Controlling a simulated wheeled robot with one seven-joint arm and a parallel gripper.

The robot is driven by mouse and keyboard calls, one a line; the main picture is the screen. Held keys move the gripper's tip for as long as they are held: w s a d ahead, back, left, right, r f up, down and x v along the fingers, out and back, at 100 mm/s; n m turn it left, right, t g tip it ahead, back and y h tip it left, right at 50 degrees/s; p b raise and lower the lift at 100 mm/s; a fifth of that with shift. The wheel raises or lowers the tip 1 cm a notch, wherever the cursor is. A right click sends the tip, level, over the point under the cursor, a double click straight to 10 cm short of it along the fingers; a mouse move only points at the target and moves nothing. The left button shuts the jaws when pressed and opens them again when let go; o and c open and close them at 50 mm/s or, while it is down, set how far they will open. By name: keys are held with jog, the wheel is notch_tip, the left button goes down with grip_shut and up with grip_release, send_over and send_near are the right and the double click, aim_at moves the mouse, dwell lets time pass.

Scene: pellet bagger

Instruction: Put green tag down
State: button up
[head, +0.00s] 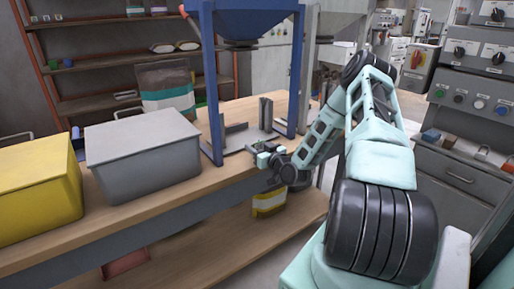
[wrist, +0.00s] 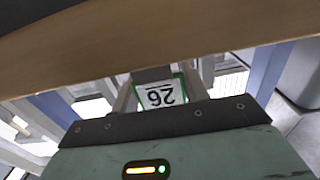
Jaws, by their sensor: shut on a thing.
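The green tag (wrist: 158,96) has a green border and a white face with dark digits, which read upside down in the wrist view. My gripper (wrist: 160,92) is shut on it, with a finger on either side. In the head view my gripper (head: 264,157) is at the front edge of the wooden bench (head: 236,178), just in front of the blue frame. The tag is too small there to make out clearly. I cannot tell whether the tag touches the bench.
A blue hopper frame (head: 211,90) stands on the bench behind my gripper, with metal brackets (head: 266,113) between its legs. A grey lidded bin (head: 143,150) and a yellow bin (head: 38,190) stand to the left. A yellow-and-white bag (head: 268,203) is on the lower shelf.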

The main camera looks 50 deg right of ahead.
jog(key=o, duration=0.7)
jog(key=shift+f, duration=0.15)
jog(key=shift+c, duration=0.2)
jog(key=o, duration=0.4)
jog(key=shift+o, duration=0.2)
